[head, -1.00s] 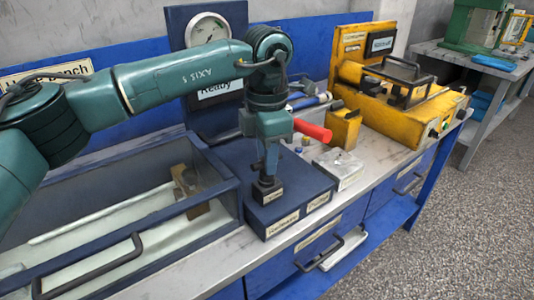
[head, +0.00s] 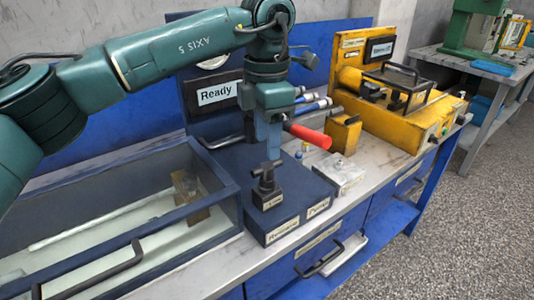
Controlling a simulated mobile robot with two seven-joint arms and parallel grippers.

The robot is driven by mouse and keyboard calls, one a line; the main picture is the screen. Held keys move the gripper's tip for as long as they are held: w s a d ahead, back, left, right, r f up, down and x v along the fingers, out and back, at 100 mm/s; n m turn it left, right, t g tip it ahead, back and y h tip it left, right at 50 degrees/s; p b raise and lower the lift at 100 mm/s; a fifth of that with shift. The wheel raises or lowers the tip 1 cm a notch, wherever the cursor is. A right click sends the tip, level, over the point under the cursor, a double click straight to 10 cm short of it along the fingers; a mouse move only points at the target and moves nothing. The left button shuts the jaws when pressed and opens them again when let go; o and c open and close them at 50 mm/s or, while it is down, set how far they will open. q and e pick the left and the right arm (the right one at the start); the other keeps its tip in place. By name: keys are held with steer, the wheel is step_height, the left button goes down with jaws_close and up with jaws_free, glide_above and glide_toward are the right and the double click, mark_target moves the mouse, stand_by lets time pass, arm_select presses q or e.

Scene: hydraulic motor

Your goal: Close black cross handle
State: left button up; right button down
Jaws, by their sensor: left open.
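The black cross handle (head: 266,170) tops a small black valve block with a label, standing on the dark blue box of the bench unit. My left gripper (head: 269,152) points down just above and slightly behind the handle in the head view, with its fingers seen edge-on. It is open, and a small part of the handle's back may be hidden by the fingers. I cannot tell whether the fingertips touch the handle. My right gripper is not in view.
A red lever grip (head: 308,136) sticks out just right of my left gripper. A lidded clear-sided tank (head: 120,215) stands at the left, a yellow machine (head: 395,105) at the right.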

mark_target(267, 164)
arm_select(q)
step_height(267, 164, up, 8)
steer(key=shift+f+p, duration=0.25)
steer(key=shift+p, duration=0.05)
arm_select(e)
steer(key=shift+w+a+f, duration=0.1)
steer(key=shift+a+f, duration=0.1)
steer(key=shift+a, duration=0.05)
